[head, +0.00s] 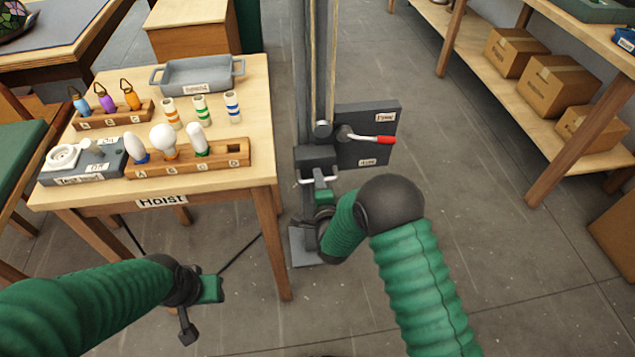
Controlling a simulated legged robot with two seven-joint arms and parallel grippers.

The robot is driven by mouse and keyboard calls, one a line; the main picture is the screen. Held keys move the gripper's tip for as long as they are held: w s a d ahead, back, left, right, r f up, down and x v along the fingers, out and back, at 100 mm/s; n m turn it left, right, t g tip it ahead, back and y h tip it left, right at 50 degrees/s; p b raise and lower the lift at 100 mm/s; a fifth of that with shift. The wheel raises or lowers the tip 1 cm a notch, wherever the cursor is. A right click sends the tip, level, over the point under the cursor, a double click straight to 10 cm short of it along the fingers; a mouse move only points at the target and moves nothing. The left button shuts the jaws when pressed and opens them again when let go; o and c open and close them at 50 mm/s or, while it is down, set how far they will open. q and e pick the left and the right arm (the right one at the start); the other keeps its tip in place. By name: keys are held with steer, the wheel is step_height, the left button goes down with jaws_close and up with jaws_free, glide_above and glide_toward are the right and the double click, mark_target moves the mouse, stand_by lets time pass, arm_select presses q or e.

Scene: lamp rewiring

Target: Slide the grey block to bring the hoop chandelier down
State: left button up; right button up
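The grey block (316,156) sits low on the upright grey post, with a pale bar handle on its near side. My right gripper (319,177) is at that handle, its fingers overlapping the bar. From this angle I cannot tell whether they are closed around it. My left gripper (187,328) hangs low over the floor in front of the table, away from the block. Its fingers are seen edge-on, so its opening does not show. The hoop chandelier is not in view.
A dark panel (375,118) with a red-tipped lever (372,139) stands right of the block. The table marked Hoist (235,185) stands to the left, holding bulb racks and a grey tray (197,75). Shelves with cardboard boxes (556,82) are at right. Floor between is clear.

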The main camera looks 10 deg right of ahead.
steer(key=shift+w+f, duration=0.1)
steer(key=shift+w, duration=0.4)
jaws_close()
steer(key=shift+s+f, duration=0.1)
steer(key=shift+f, duration=0.1)
stand_by(0.9)
